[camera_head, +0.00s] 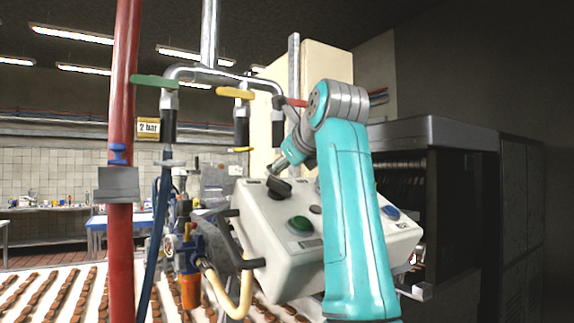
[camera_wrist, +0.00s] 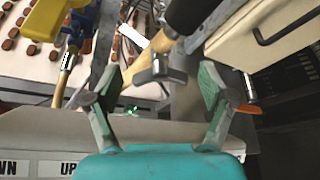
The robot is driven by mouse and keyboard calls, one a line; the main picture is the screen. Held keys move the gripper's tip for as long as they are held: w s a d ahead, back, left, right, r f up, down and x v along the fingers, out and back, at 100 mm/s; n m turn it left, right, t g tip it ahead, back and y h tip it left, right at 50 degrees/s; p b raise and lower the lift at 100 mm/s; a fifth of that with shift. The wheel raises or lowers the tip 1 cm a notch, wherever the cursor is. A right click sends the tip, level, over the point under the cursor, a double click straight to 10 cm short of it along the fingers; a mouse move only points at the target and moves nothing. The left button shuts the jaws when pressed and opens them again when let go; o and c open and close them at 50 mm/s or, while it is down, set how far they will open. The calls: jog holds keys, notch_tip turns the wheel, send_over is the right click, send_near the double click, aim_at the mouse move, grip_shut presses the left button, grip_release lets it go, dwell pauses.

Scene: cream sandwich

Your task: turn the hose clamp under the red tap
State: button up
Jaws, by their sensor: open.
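The red tap (camera_head: 294,102) shows only as a short red handle beside my arm in the head view. A black hose sleeve (camera_head: 278,132) hangs below it. In the wrist view, the black sleeve (camera_wrist: 192,12) comes in from the top. I cannot tell whether the clamp lies at fingertip depth. My arm hides part of this area in the head view.
The yellow tap (camera_head: 235,92) and green tap (camera_head: 154,81) hang left of the red one. A white control box (camera_head: 275,222) with buttons stands below. A red pipe (camera_head: 122,165) rises at the left. Rows of biscuits lie on the conveyor (camera_head: 62,314).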

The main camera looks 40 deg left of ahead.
jog(key=shift+a, duration=0.1)
jog(key=c, duration=1.2)
jog(key=shift+o, duration=0.2)
jog(key=shift+w+m, duration=0.1)
jog(key=shift+m, duration=0.2)
jog(key=shift+m+g+y, duration=0.4)
jog(key=shift+m+g, duration=0.9)
jog(key=shift+m, duration=0.3)
jog(key=o, duration=1.2)
jog(key=shift+c, duration=0.2)
